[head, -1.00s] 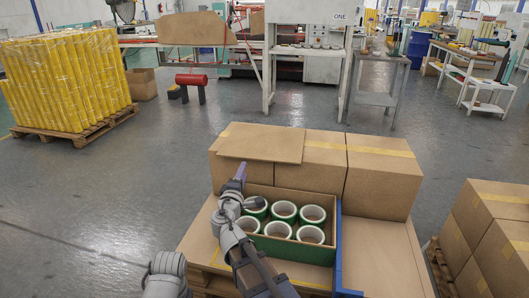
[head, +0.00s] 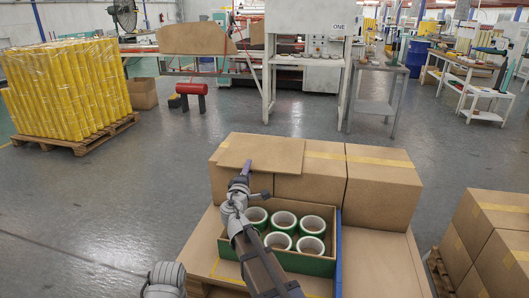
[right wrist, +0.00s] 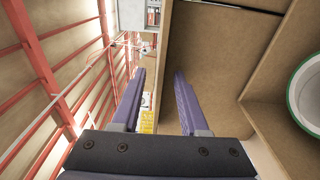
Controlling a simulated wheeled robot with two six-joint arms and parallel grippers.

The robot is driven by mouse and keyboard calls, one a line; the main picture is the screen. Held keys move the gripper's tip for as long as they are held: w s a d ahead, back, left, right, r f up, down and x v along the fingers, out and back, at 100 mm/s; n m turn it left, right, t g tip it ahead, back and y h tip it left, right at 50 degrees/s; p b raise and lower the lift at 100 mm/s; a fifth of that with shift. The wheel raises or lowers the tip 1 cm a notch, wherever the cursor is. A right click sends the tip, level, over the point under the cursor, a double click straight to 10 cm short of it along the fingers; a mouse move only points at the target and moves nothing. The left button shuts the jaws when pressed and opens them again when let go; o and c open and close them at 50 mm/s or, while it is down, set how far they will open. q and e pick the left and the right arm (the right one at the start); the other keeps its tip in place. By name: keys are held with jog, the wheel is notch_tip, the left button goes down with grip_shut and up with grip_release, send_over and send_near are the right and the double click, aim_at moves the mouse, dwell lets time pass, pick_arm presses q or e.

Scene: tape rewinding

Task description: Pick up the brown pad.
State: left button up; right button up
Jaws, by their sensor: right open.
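The brown pad (head: 265,154) is a thin flat cardboard sheet lying on top of the closed boxes behind the tape tray, its left part over the left box. My right gripper (head: 246,170) is at the pad's front left edge, in front of the left box. Whether a finger touches the pad is unclear. My left gripper is not in view; only part of my left arm shows at the bottom.
An open tray (head: 334,212) with several green and white tape rolls (head: 283,221) stands below my right arm. Closed boxes (head: 380,190) stand behind it. More boxes (head: 490,220) are stacked at the right.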

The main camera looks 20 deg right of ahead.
jog(key=shift+w+d, duration=0.15)
jog(key=shift+w, duration=0.15)
jog(key=shift+s, duration=0.1)
grip_shut()
